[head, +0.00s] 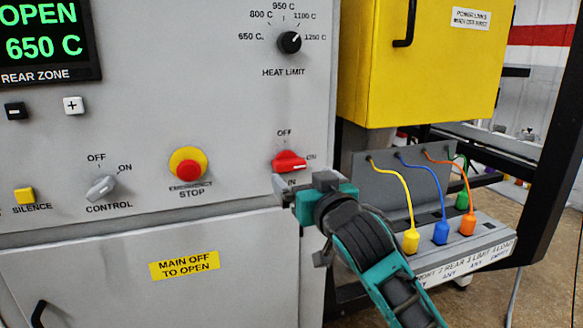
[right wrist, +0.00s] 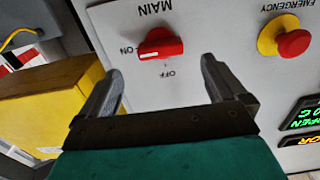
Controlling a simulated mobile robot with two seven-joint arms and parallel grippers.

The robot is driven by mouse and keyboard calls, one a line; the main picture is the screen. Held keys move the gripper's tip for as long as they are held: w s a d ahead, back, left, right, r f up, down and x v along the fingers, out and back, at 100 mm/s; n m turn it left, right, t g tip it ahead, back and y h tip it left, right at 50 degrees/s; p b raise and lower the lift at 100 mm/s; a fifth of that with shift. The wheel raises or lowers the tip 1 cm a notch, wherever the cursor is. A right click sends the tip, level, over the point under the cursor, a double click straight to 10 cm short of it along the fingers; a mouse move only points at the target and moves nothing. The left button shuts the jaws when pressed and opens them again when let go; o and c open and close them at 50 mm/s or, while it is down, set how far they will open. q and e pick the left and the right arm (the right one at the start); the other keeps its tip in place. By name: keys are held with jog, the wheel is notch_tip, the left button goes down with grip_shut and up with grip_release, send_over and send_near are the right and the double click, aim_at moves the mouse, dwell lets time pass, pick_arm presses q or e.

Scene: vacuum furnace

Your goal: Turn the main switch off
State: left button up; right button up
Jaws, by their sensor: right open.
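The main switch (head: 289,161) is a red knob on the grey panel, with OFF above it and ON to its right. Its handle lies roughly level, with its marked end toward ON. It also shows in the right wrist view (right wrist: 160,45), where the picture is upside down and the handle points left to ON. My right gripper (head: 283,187) is just below the knob in the head view and hides part of the MAIN label. In the right wrist view its open fingers (right wrist: 162,72) are spread on either side of the switch's line, apart from the knob and empty. My left gripper is not in view.
The emergency stop (head: 188,163) and control knob (head: 101,188) are left of the switch, with the heat limit knob (head: 290,42) above. A yellow box (head: 415,70) and coloured plugs (head: 440,232) on cables are at right. A "main off to open" label (head: 184,264) is below.

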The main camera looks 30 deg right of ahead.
aim_at(292, 167)
jog(key=x, duration=0.6)
jog(key=shift+w, duration=0.4)
jog(key=c, duration=1.1)
